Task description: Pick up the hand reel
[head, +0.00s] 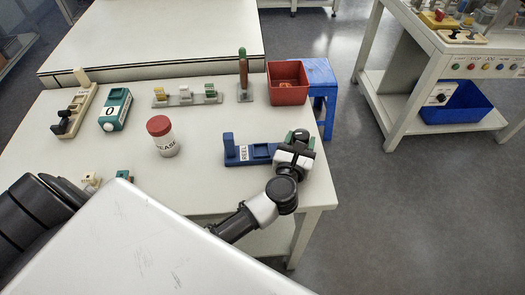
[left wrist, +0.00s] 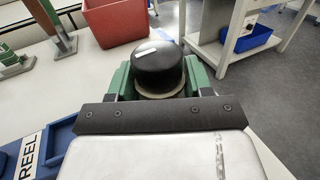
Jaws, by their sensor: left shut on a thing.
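The blue holder labelled REEL (head: 245,153) sits at the near right part of the white table; its labelled end also shows at the left edge of the left wrist view (left wrist: 30,152). My left gripper (head: 298,143) is at the holder's right end, near the table's right edge. In the left wrist view, a black round-topped piece with a pale rim (left wrist: 157,70), which I take for the hand reel, sits between green blocks at my fingers. The gripper is shut on it. Its lower part is hidden, so I cannot tell whether it touches the holder. My right gripper is not in view.
A red bin (head: 288,92) stands at the table's far right, beside a blue stool (head: 322,82). A red-lidded jar (head: 163,140), a green box (head: 115,110) and a rack (head: 185,101) stand further left. Bare table lies between the jar and the blue holder.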

